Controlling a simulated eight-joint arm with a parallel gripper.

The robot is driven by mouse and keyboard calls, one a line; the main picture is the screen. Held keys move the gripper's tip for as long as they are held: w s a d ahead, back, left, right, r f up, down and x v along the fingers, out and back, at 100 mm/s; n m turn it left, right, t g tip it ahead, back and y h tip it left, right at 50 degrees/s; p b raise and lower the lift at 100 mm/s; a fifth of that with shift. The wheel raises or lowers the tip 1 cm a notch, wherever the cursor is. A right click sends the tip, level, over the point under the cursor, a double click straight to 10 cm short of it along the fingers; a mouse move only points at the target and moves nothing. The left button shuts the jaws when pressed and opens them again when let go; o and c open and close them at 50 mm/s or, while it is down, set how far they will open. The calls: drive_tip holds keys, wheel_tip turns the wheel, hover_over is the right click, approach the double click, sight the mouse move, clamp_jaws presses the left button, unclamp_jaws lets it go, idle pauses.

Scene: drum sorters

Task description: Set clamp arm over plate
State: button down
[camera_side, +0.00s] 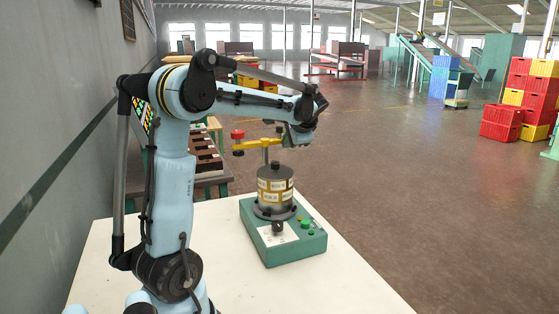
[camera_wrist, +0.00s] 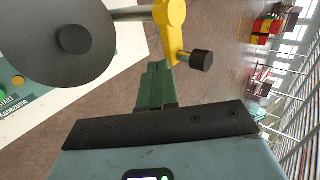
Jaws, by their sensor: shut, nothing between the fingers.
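The yellow clamp arm (camera_side: 252,146) sits on an upright post above the drum (camera_side: 275,186), with a red knob (camera_side: 237,135) at its left end. The drum's dark round top plate (camera_side: 275,171) lies below the arm; in the wrist view the plate (camera_wrist: 68,40) is at the upper left. The clamp arm (camera_wrist: 171,25) also shows there, with a black knob (camera_wrist: 201,60) at its side. My gripper (camera_wrist: 155,68) has its green fingers together and empty, just below the yellow arm in that picture. In the side view the fingertips are hard to make out near the arm's right end.
The drum stands on a green base (camera_side: 283,249) with green and yellow buttons, on a white table (camera_side: 347,278). A side bench (camera_side: 203,176) with brown parts stands behind at the left. Red and yellow crates (camera_side: 520,95) are far off. The table right of the base is clear.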

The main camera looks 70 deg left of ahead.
drive_tip(key=shift+w+a+n+g, duration=0.2)
drive_tip(key=shift+n+g, duration=0.2)
drive_tip(key=shift+a+n+g+h, duration=0.25)
drive_tip(key=shift+a+n+g, duration=0.5)
drive_tip(key=shift+a, duration=0.5)
drive_tip(key=shift+a+n+g+h, duration=0.2)
drive_tip(key=shift+a+n+g, duration=0.4)
drive_tip(key=shift+a+n, duration=0.5)
drive_tip(key=shift+a+n+g+h, duration=0.25)
drive_tip(key=shift+a+n+g, duration=0.45)
drive_tip(key=shift+a, duration=0.65)
drive_tip(key=shift+s+a+n+g+h, duration=0.3)
drive_tip(key=shift+s+a+n+g, duration=0.25)
drive_tip(key=shift+n, duration=0.3)
drive_tip(key=shift+w, duration=0.1)
drive_tip(key=v, duration=0.7)
drive_tip(key=shift+r, duration=0.2)
